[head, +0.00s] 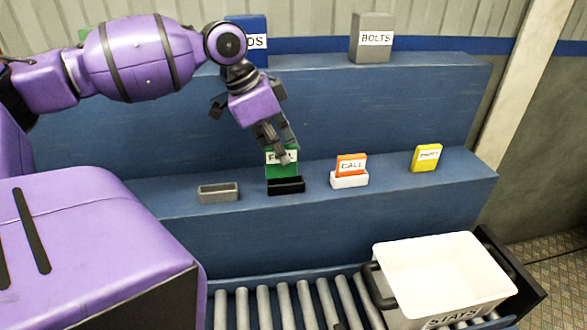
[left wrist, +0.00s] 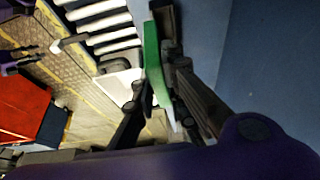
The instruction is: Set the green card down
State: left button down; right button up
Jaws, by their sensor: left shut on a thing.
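The green card (head: 282,171) is upright at the front of the lower blue shelf, its white label partly covered by fingers. My left gripper (head: 277,153) reaches down from above and is shut on the card's upper part. A black holder (head: 286,186) is at the card's lower edge; I cannot tell whether the card sits in its slot or just behind or above it. In the left wrist view the green card (left wrist: 152,58) shows nearly edge-on between the dark fingers of the left gripper (left wrist: 158,95). My right gripper is not in view.
An empty grey holder (head: 218,193) stands left of the black one. To the right are an orange card (head: 351,163) in a white holder (head: 349,181) and a yellow card (head: 426,158). A grey BOLTS box (head: 372,45) stands on the upper shelf. A white tote (head: 440,270) sits below by rollers.

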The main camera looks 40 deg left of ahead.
aim_at(285, 166)
pick_arm(q)
jog(key=shift+w+a+f, duration=0.15)
jog(key=shift+w+f, duration=0.25)
jog(key=shift+f, duration=0.35)
jog(key=f, duration=0.1)
jog(key=w+f+b, duration=0.1)
jog(key=f, duration=0.1)
jog(key=shift+a+f, duration=0.15)
jog(key=shift+f, duration=0.15)
jog(key=shift+w+f, duration=0.1)
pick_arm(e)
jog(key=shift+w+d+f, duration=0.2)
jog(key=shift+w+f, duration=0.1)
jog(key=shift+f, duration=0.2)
pick_arm(q)
jog(key=shift+f, duration=0.15)
jog(key=c, duration=1.8)
grip_release()
jog(key=shift+o, duration=0.2)
